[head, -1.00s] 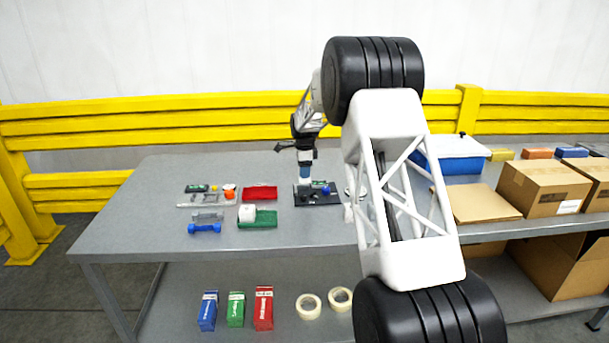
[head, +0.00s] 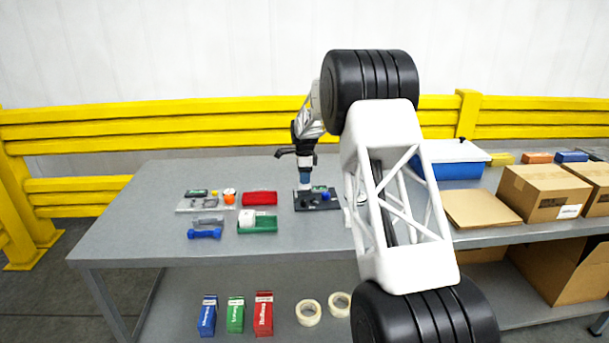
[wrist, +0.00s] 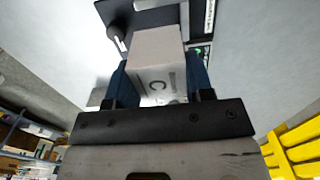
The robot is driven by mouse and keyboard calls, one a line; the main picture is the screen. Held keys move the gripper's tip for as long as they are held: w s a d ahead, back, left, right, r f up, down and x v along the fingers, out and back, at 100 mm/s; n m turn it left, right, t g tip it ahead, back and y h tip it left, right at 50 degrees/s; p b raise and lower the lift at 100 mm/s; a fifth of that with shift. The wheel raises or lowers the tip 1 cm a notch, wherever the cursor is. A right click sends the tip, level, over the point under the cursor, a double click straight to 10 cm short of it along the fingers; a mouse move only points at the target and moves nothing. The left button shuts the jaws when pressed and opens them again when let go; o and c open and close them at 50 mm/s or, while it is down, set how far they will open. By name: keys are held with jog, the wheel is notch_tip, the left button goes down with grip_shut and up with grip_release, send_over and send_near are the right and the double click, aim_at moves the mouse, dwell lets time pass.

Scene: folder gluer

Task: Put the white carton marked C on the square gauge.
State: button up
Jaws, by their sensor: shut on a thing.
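The white carton marked C (wrist: 159,62) is between the blue fingers of my gripper (wrist: 160,85) in the wrist view, with the C facing the camera. My gripper is shut on it. In the head view my gripper (head: 305,178) points down over the left part of a black plate with a blue knob (head: 330,204), which looks like the square gauge. A black edge of it shows beyond the carton in the wrist view (wrist: 183,17). The carton is too small in the head view to tell whether it touches the plate.
Left of the plate are a red tray (head: 260,198), a green tray (head: 267,225) bearing a white object (head: 246,217), a blue dumbbell-shaped piece (head: 205,234) and a pale tray (head: 183,208) of small parts. A blue box (head: 455,169) and brown cartons (head: 540,195) stand right. The front table is clear.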

aim_at(304, 186)
jog(key=shift+f, duration=2.55)
jog(key=o, duration=1)
jog(key=shift+r, duration=0.1)
jog(key=shift+r, duration=4.85)
jog(key=shift+s+r, duration=0.1)
